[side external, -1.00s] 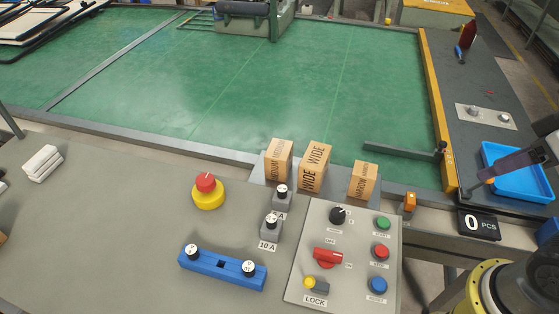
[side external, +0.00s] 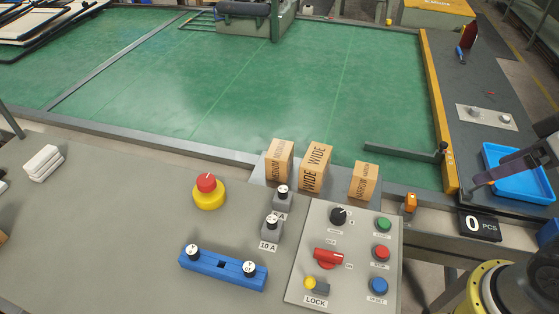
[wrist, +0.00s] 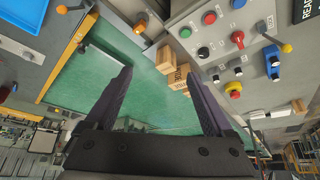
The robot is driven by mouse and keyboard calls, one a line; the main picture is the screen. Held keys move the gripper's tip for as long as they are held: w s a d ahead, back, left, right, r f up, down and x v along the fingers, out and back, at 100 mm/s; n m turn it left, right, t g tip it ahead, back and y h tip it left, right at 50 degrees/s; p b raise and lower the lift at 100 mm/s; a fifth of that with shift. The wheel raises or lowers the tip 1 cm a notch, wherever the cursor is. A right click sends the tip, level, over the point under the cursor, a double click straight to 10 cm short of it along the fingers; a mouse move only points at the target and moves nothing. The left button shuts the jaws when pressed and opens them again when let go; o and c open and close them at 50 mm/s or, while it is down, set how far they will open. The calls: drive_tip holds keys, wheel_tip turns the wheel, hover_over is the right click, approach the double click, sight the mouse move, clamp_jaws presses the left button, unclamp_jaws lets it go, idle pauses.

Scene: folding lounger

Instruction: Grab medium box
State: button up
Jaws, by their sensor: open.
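The medium box (side external: 279,160) is a tan carton with dark print, standing upright at the left of a row of three on the console's back edge. The wide box (side external: 316,167) stands close to its right, and the narrow box (side external: 364,181) stands farther right. In the wrist view the wide box (wrist: 177,77) and narrow box (wrist: 166,58) show near the right finger, which seems to cover part of the row. My gripper (wrist: 160,78) is open and empty. In the side view only a dark purple finger shows, over the blue tray, well right of the boxes.
A red emergency button (side external: 207,188), a blue fuse holder (side external: 222,268) and a control panel (side external: 344,255) stand in front of the boxes. A blue tray (side external: 533,187) and a counter display (side external: 479,224) lie at the right. The green table (side external: 230,80) behind is largely clear.

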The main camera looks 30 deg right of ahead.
drive_tip(key=shift+o, duration=0.6)
